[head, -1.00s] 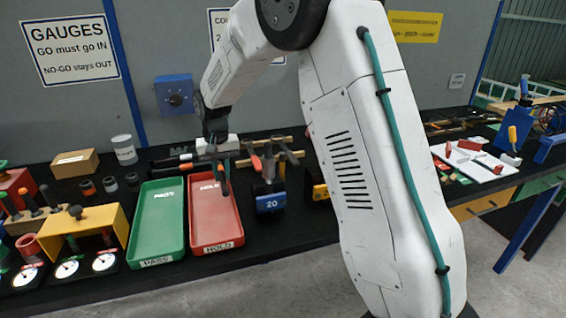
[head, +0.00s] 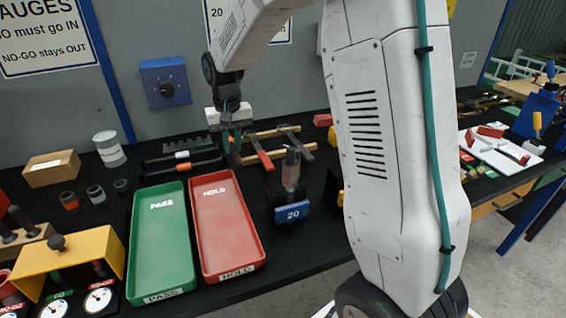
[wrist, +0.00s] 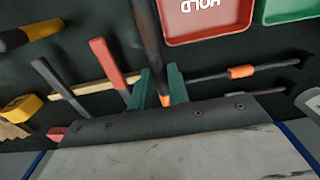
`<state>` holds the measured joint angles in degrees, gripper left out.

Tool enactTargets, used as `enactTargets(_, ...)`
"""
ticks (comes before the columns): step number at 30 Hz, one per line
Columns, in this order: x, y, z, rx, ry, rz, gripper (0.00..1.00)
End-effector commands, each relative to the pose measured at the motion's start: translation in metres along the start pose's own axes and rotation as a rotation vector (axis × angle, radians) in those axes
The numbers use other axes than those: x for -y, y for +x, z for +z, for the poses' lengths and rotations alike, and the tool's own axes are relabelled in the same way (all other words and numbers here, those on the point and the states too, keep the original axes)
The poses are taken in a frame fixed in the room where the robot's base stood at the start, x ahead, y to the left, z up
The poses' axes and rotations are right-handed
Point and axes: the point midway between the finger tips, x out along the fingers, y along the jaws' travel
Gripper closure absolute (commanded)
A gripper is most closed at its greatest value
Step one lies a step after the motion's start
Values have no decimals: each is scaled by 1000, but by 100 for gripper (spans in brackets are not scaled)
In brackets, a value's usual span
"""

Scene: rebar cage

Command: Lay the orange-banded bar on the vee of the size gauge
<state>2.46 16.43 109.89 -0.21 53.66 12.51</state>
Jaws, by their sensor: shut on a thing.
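My gripper (wrist: 160,88) has its green fingers closed around a dark bar (wrist: 148,35) with an orange patch between the fingertips. In the wrist view the bar runs up the picture, past the red tray. In the head view my gripper (head: 234,130) is behind the red tray, near the rack, and the bar is hard to make out. The size gauge (head: 292,212), a blue block marked 20, stands right of the red tray with a blurred upright piece above it. My gripper is behind and left of it. Whether the gauge shows in the wrist view I cannot tell.
A green PASS tray (head: 162,245) and a red HOLD tray (head: 228,225) stand in front. Dial gauges are at front left.

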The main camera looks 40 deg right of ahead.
Motion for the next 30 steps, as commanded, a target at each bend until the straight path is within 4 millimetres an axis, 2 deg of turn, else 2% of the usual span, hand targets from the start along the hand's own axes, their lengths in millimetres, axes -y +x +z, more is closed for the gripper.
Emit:
enactTargets(1,-18,-8,13,-4,6,0,100)
enactTargets(3,-38,-13,29,-3,7,1,100)
enactTargets(6,-58,-18,48,-3,7,2,100)
enactTargets(9,-68,-20,61,-1,2,3,100)
enactTargets(11,-71,-16,65,1,1,3,100)
enactTargets(18,-71,26,67,5,-2,4,100)
enactTargets(26,-70,48,67,1,-4,4,100)
enactTargets(30,-69,68,67,4,-5,4,100)
